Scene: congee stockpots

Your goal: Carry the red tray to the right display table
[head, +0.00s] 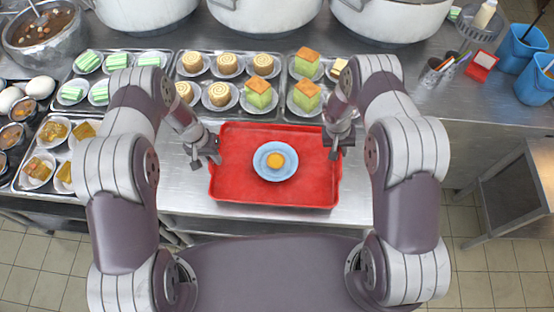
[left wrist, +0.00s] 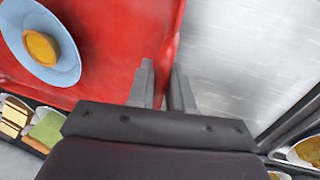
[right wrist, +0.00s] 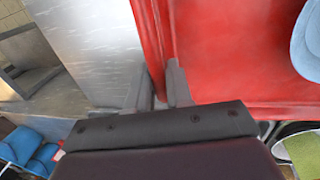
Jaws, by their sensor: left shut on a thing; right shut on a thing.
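The red tray (head: 232,187) is in the middle of the head view, over the steel counter's front part. A blue plate (head: 262,168) with a round yellow-orange item (head: 276,161) sits on it. My left gripper (head: 212,160) is shut on the tray's left rim; in the left wrist view its fingers (left wrist: 160,88) straddle the red wall. My right gripper (head: 335,153) is shut on the tray's right rim; its fingers (right wrist: 160,88) pinch the red wall in the right wrist view. The tray looks level. I cannot tell whether it touches the counter.
Metal trays of cakes on saucers (head: 236,112) lie just behind the red tray. Large stockpots (head: 265,16) stand at the back. Blue buckets (head: 520,48), a pen cup (head: 436,72) and a small red stand (head: 482,66) are at right. A lower steel table (head: 508,192) stands at far right.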

